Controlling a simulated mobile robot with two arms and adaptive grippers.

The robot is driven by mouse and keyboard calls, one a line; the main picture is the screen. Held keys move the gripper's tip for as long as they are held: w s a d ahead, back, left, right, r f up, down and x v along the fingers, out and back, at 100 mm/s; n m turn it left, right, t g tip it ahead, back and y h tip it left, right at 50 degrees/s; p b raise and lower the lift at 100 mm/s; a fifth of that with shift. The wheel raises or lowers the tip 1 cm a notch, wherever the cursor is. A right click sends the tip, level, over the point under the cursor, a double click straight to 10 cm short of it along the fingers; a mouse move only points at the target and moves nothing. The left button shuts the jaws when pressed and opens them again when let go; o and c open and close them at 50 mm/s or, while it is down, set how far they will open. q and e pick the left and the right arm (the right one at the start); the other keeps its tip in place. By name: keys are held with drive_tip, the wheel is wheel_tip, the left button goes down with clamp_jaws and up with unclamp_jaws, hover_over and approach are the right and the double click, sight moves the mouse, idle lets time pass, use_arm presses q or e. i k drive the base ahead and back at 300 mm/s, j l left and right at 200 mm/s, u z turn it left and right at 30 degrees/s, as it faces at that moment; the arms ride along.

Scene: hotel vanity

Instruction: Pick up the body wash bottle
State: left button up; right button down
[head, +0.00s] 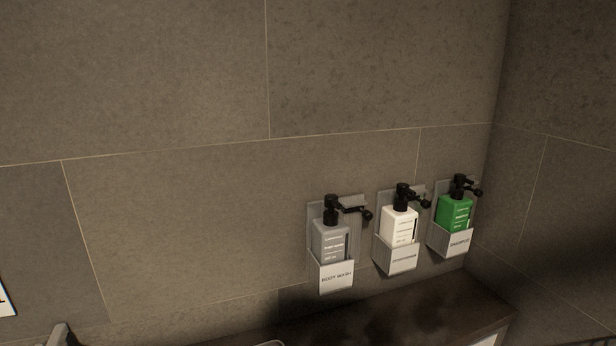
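The body wash bottle (330,241) is grey with a black pump top. It stands upright in the leftmost of three wall holders, whose front label (337,277) reads "BODY WASH". The holder hides the bottle's lower part. A black arm or latch sticks out to the right beside the pump. Neither of my grippers shows in the head view.
A white bottle (399,226) and a green bottle (454,213) stand in similar holders to the right, close to the corner wall. A dark counter (400,318) runs below the holders.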

sight(330, 236)
drive_tip(key=i+l+z, duration=0.15)
drive_tip(key=z, duration=0.25)
drive_tip(key=i+z, duration=0.4)
drive_tip(key=k+l, duration=0.05)
